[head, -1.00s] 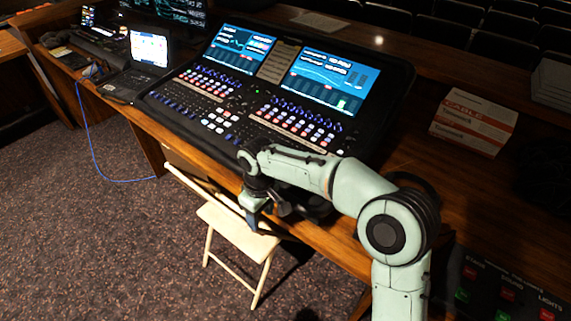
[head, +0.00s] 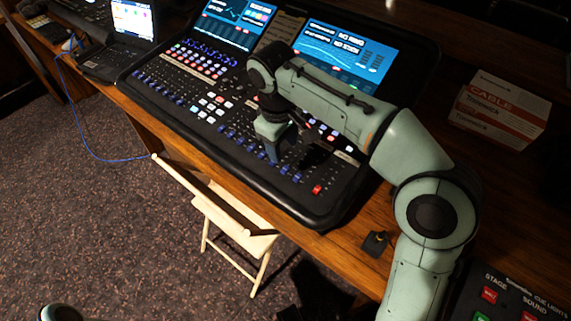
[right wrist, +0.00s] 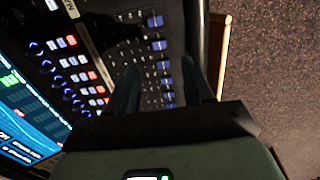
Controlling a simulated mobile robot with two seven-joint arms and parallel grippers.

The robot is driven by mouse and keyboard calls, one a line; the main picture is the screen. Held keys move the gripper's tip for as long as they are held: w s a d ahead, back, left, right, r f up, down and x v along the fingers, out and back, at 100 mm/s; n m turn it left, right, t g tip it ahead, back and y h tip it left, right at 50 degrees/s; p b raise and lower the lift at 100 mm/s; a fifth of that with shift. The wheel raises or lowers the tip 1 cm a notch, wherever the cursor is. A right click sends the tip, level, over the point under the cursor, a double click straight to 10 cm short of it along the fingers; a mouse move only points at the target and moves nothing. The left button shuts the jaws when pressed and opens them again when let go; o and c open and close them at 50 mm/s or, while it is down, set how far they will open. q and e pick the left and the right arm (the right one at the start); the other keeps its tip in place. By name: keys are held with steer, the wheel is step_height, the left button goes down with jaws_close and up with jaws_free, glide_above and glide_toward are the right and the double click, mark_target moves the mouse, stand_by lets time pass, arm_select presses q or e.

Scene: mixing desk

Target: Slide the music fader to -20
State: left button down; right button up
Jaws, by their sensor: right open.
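The mixing desk (head: 190,107) has a row of blue-capped faders along its front edge. A red-capped fader (head: 317,190) sits at the right end of that row. I cannot read which fader is labelled music. My right gripper (head: 273,153) is open above the right half of the fader row, pointing down, and hides some faders behind it. In the right wrist view its two fingers (right wrist: 160,85) stand apart, with blue fader caps (right wrist: 163,65) showing between and beyond them. Whether a finger touches a cap is unclear. My left gripper is not in view.
Lit screens (head: 345,50) rise at the back of the desk, behind my right arm. A laptop (head: 125,25) stands to the left. A cue lights panel (head: 510,295) is at bottom right. A folding chair (head: 235,222) stands in front.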

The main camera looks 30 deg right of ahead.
mark_target(286, 170)
steer(key=f, duration=0.3)
steer(key=f+b, duration=0.1)
steer(key=f, duration=0.2)
steer(key=d+f+b, duration=0.1)
steer(key=f, duration=0.2)
steer(key=shift+w+f, duration=0.2)
steer(key=shift+w, duration=0.1)
